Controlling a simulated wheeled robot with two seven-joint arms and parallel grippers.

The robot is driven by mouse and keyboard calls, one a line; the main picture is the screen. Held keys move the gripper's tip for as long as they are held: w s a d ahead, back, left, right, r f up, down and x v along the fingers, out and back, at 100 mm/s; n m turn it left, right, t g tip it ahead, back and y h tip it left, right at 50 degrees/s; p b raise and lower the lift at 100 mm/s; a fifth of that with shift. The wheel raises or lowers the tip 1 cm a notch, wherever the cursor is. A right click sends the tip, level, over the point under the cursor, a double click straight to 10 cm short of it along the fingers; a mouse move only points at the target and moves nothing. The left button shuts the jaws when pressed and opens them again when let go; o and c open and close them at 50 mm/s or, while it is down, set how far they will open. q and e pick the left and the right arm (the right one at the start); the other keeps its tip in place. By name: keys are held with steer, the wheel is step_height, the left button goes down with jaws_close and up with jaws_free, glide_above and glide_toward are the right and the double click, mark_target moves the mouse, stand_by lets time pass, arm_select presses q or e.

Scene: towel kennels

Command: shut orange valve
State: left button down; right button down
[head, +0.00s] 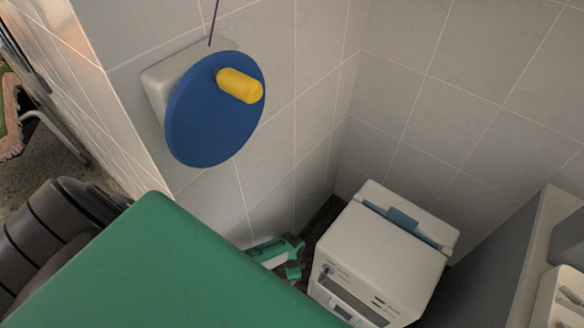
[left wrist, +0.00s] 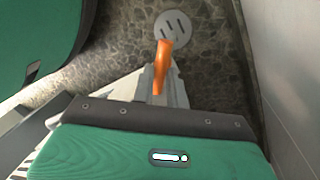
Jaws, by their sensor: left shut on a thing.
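The orange valve handle (left wrist: 162,66) shows in the left wrist view as a narrow orange lever above a dark pebbled floor. My left gripper (left wrist: 158,88) is shut on the near part of the lever, and its fingers hide part of it. The valve's body is hidden. My right gripper is in neither view.
A blue disc (head: 205,125) with a yellow knob (head: 240,86) is mounted on the tiled wall. A white box-like appliance (head: 385,250) stands in the corner, right of my left gripper. A round slotted drain (left wrist: 173,26) lies on the floor. A grey wall (left wrist: 285,80) runs close along the right.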

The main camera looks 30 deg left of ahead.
arm_select(q)
steer(key=m, duration=0.3)
steer(key=shift+d+y, duration=0.1)
steer(key=shift+y, duration=0.2)
steer(key=m, duration=0.3)
steer(key=shift+g+y+b, duration=0.3)
steer(key=shift+b, duration=0.1)
steer(key=shift+d+m, duration=0.1)
steer(key=shift+m, duration=1.6)
steer(key=shift+y, duration=0.3)
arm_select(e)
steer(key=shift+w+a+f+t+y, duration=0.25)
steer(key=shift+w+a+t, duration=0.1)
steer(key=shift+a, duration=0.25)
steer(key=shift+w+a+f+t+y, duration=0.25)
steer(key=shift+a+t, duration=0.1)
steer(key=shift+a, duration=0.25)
arm_select(q)
steer(key=shift+m, duration=0.3)
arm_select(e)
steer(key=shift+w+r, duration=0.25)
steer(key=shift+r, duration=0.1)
arm_select(q)
steer(key=c, duration=1.4)
jaws_free()
steer(key=shift+d, duration=0.1)
